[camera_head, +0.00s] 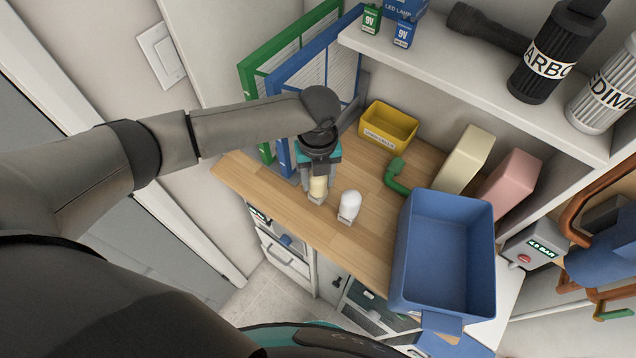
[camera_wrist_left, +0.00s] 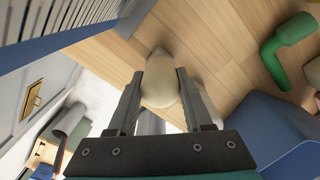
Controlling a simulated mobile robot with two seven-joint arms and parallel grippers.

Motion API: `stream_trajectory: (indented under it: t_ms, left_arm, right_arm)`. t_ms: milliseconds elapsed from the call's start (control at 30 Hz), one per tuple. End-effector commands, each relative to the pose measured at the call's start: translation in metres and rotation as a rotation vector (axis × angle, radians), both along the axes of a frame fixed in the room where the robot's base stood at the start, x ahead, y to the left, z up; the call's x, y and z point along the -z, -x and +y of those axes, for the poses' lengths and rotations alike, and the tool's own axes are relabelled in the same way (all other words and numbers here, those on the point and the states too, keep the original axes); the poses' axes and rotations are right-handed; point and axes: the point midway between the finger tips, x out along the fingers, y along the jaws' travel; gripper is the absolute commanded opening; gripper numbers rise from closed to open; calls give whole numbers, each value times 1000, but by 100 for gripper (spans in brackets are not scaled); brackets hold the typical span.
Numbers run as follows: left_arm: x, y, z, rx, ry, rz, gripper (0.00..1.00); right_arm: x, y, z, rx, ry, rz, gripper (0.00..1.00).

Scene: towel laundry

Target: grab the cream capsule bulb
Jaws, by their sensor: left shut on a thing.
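The cream capsule bulb (camera_head: 318,186) is between the fingers of my left gripper (camera_head: 317,196) near the front edge of the wooden counter. In the left wrist view the cream bulb (camera_wrist_left: 160,80) sits between both fingers of the left gripper (camera_wrist_left: 162,88), which are shut on it. Its lower part is hidden by the fingers. A white capsule bulb (camera_head: 349,205) stands on the counter just right of the gripper, apart from it. My right gripper does not show.
A blue bin (camera_head: 400,260) stands on the right of the counter (camera_head: 290,195). A green pipe elbow (camera_head: 393,178), a yellow tub (camera_head: 389,127), and cream and pink boxes are behind. Blue and green binders (camera_head: 290,75) stand close behind the left arm. A shelf (camera_head: 470,80) overhangs the back.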

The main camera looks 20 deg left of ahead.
Motion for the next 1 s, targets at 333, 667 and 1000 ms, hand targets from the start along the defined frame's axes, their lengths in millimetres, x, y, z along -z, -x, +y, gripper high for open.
stream_trajectory:
  t_ms: [333, 667, 1000]
  left_arm:
    - [0, 0, 0, 0, 0, -1, 0]
    - [-19, -1, 0, 0, 2, -3, 0]
    - [-92, -1, 0, 1, 2, -5, 0]
  right_arm:
    - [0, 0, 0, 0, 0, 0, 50]
    - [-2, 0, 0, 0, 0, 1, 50]
    - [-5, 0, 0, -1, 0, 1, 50]
